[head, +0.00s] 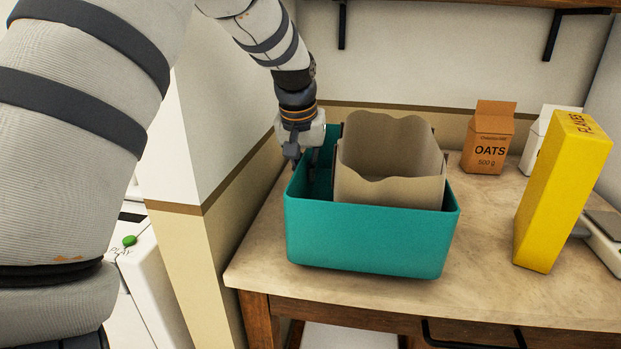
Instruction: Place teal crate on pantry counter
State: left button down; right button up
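The teal crate (370,240) sits on the pantry counter (490,285), near its left end. Its base appears to rest on the countertop. An open beige paper-like container (390,185) with a wavy top edge stands inside it, towards the right. My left gripper (302,160) is at the crate's left wall, towards the back. One finger is outside the wall and the other is inside, with a visible gap between them. The gripper looks open; contact with the wall is hard to judge. My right gripper is not in view.
A brown oats carton (489,140) and a white carton (541,140) stand at the back right. A tall yellow flakes box (560,195) stands right of the crate, leaning in the picture. Walls border the counter behind and left. Dark shelf brackets (551,38) hang above.

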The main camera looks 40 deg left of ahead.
pick_arm(q)
jog(key=shift+f, duration=0.95)
jog(key=shift+s+d+r, duration=0.2)
jog(key=shift+s+d, duration=0.05)
jog(key=shift+w+a+f, duration=0.15)
jog(key=shift+a+f, duration=0.05)
jog(key=shift+f, duration=0.05)
jog(key=c, duration=1.8)
grip_release()
jog(key=shift+d, duration=0.1)
jog(key=v, duration=1.2)
